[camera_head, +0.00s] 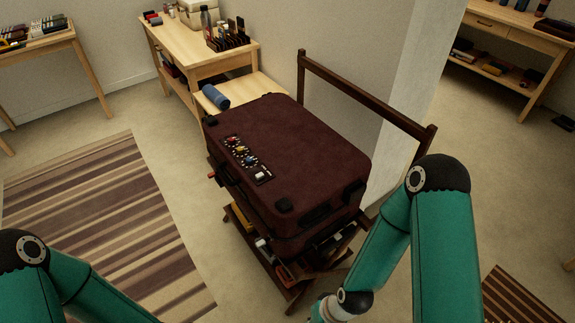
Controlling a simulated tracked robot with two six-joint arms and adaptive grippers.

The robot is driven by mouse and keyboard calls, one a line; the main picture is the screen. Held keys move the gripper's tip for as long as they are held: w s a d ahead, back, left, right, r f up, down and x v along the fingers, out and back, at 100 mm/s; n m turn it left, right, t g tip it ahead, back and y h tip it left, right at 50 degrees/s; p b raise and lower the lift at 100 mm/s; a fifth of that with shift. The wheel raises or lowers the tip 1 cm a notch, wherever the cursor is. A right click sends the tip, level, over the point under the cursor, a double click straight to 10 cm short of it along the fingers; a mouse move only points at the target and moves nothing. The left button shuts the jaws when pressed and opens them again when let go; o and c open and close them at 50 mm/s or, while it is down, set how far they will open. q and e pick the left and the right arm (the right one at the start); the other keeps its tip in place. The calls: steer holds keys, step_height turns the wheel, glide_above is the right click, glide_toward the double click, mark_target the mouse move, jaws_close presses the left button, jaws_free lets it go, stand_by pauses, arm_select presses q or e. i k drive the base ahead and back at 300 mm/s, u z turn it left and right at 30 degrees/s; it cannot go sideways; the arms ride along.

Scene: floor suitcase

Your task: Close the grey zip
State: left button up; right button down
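A dark maroon suitcase (315,155) lies flat on a wooden luggage rack in the middle of the view, its lid down. A seam runs round its sides, but I cannot make out the grey zip or its pull. A small panel with coloured round pieces (247,160) is on the lid near its left edge. My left arm shows at the bottom left and my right arm at the right, in front of the suitcase's near right side. Both grippers are below the picture's edge.
The dark wooden rack (366,92) has a tall back rail behind the suitcase, and items sit beneath the case. A blue roll (216,97) lies on a low wooden surface behind. A striped rug (110,225) covers open floor at left.

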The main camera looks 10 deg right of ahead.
mark_target(264, 242)
steer(key=z, duration=0.2)
steer(key=k, duration=1.3)
steer(key=u, duration=0.75)
steer(key=i, duration=1)
steer(key=u, duration=0.05)
